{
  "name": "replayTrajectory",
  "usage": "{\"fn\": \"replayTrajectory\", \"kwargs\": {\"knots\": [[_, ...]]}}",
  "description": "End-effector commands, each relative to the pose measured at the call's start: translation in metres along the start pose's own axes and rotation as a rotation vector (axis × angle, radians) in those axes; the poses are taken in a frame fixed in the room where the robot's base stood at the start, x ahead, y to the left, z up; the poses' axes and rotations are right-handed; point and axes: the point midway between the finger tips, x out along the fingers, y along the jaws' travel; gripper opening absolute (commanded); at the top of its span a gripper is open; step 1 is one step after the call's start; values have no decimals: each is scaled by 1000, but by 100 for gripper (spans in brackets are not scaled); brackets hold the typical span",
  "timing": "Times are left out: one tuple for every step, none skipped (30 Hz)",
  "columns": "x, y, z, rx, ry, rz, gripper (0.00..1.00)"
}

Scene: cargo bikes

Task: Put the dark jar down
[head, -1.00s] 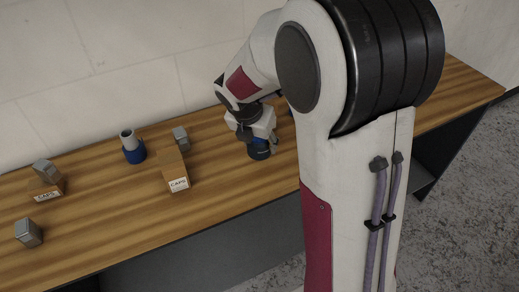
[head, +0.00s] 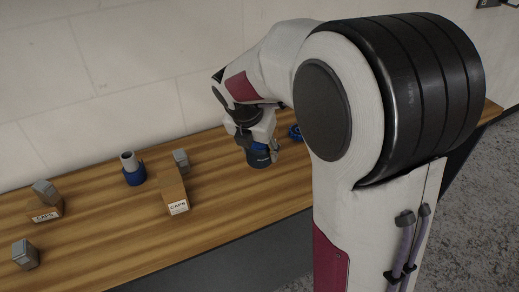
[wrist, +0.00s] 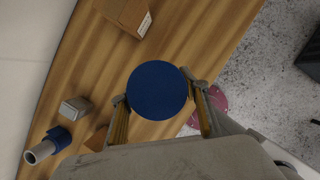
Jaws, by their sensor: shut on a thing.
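The dark jar (head: 259,160), navy and short, is below my gripper (head: 262,146) in the head view. My gripper is shut on it, with the jar upright. In the wrist view, its round blue top (wrist: 158,90) sits between the two fingers of my gripper (wrist: 156,98). The jar is over the wooden table (head: 225,205), to the right of a carton marked CAPS. I cannot tell whether its base touches the wood.
The CAPS carton (head: 173,190) has a grey block (head: 181,160) behind it. A blue cup with a pale tube (head: 131,168) stands farther left. Another carton (head: 47,212) and grey block (head: 26,254) are at far left. A blue object (head: 295,132) is behind right.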

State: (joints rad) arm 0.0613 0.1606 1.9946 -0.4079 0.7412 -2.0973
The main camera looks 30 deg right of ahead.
Motion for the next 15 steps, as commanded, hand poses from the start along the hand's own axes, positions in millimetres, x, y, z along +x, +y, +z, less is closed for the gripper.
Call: {"fn": "replayTrajectory", "kwargs": {"knots": [[0, 0, 0, 0, 0, 0, 20], [0, 0, 0, 0, 0, 0, 20], [0, 0, 0, 0, 0, 0, 20], [0, 0, 0, 0, -1, 0, 20], [0, 0, 0, 0, 0, 0, 20], [0, 0, 0, 0, 0, 0, 20], [0, 0, 0, 0, 0, 0, 20], [0, 0, 0, 0, 0, 0, 20], [0, 0, 0, 0, 0, 0, 20], [0, 1, 0, -1, 0, 1, 20], [0, 1, 0, -1, -1, 1, 20], [0, 2, -1, -3, -1, 2, 20], [-1, 4, -1, -4, -1, 2, 20], [-1, 5, -2, -6, -1, 3, 20], [-2, 8, -3, -9, -1, 4, 20]]}}
